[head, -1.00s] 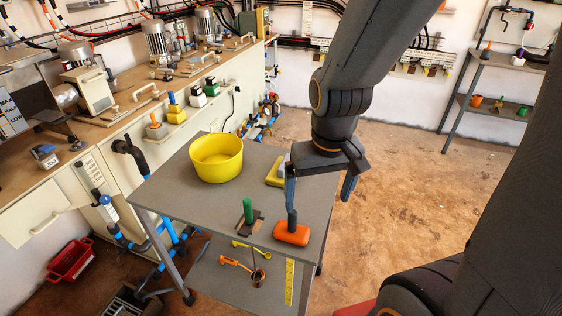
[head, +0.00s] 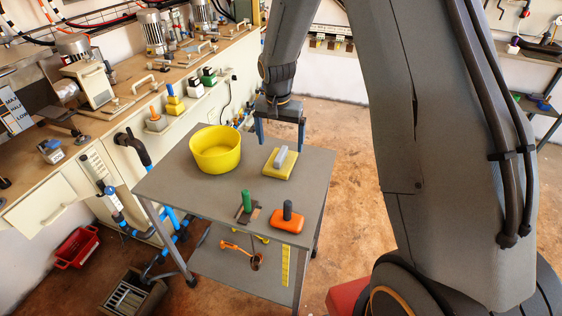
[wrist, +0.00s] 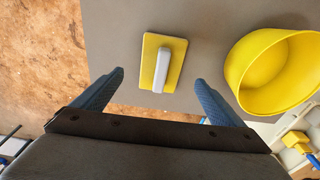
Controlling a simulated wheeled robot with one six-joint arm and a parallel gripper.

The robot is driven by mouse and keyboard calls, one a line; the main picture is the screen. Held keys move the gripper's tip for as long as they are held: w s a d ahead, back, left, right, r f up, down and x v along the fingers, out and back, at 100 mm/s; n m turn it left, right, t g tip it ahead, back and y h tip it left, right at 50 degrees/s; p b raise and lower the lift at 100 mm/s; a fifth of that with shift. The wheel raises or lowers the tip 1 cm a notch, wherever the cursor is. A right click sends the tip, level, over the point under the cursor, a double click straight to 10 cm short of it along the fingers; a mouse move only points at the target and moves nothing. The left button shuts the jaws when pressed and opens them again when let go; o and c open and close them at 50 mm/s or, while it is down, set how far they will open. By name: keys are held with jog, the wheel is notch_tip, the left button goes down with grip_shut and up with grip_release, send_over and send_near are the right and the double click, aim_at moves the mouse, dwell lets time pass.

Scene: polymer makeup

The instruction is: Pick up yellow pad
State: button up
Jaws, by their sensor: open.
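The yellow pad (head: 273,170) lies flat on the grey table, to the right of the yellow bucket. It has a light grey handle (head: 280,157) on top. In the wrist view the pad (wrist: 176,45) lies ahead of the fingertips, a little above the middle between them in the picture. My gripper (head: 279,147) is open and empty, its two blue fingers spread apart above the far side of the pad. The fingers also show in the wrist view (wrist: 159,76), apart from the pad on both sides. Nothing hides the pad in the wrist view.
The yellow bucket (head: 215,152) stands left of the pad on the table (head: 180,186). An orange tool with a dark handle (head: 287,221) and a green-handled tool (head: 246,203) stand near the table's front edge. A lower shelf holds orange and yellow items.

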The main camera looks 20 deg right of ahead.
aim_at(281, 153)
jog(key=shift+w+f, duration=0.4)
jog(key=shift+f, duration=0.2)
jog(key=shift+w+d+f+p, duration=0.15)
jog(key=shift+f+p, duration=0.4)
jog(key=shift+f, duration=0.65)
jog(key=shift+w+d+f+p, duration=0.1)
jog(key=shift+f+p, duration=0.4)
jog(key=shift+f, duration=0.65)
jog(key=shift+w+d+f+p, duration=0.15)
jog(key=shift+f+p, duration=0.4)
jog(key=shift+f, duration=0.65)
jog(key=shift+a, duration=0.1)
jog(key=c, duration=1.2)
jog(key=shift+o, duration=0.2)
jog(key=shift+r+b, duration=1.6)
jog(key=shift+r, duration=3.45)
